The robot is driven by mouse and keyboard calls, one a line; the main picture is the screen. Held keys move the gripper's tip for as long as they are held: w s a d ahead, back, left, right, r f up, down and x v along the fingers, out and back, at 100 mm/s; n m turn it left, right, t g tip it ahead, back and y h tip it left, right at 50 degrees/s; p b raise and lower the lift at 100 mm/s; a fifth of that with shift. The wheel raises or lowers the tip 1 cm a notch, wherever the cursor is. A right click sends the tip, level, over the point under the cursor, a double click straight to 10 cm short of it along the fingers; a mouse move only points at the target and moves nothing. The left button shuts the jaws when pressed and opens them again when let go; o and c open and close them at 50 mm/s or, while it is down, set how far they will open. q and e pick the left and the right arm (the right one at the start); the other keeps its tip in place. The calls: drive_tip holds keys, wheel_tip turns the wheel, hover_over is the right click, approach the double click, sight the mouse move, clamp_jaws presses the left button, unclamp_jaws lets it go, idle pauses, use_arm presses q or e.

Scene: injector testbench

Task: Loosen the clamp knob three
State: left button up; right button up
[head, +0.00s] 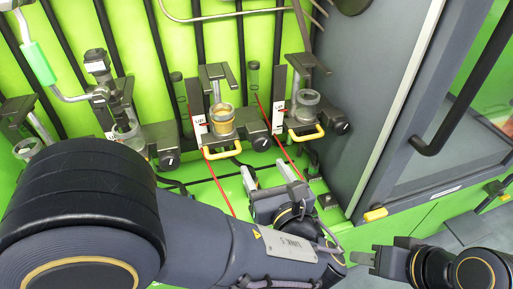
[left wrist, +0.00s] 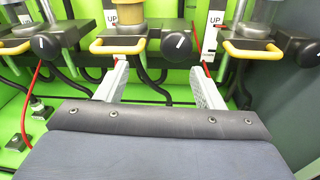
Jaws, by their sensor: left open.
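Black round clamp knobs with white marks sit on the right side of the clamps. One knob (head: 261,143) is right of the clamp with the amber cup; it is also in the left wrist view (left wrist: 177,45). Another knob (head: 168,160) is to its left, and another (head: 340,127) to its right. No numbers are readable on them. My left gripper (head: 268,174) is open and empty, below and in front of the middle knob, apart from it. In the left wrist view its fingers (left wrist: 161,80) point toward the clamps. My right gripper (head: 365,260) is at the lower right, its jaw gap unclear.
Yellow handles (head: 222,153) stick out in front of the clamps. Red tubes and black hoses hang below them. A green bench wall (head: 220,50) is behind. A grey door with a black bar handle (head: 462,100) stands to the right.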

sight(263, 145)
use_arm(q)
drive_tip(key=shift+m+t+h, duration=0.4)
drive_tip(key=shift+m+t, duration=0.2)
drive_tip(key=w, duration=0.3)
drive_tip(key=w+p, duration=0.1)
drive_tip(key=w, duration=0.3)
drive_tip(key=shift+a+r, duration=0.2)
drive_tip(key=shift+c, duration=0.3)
drive_tip(key=c, duration=0.9)
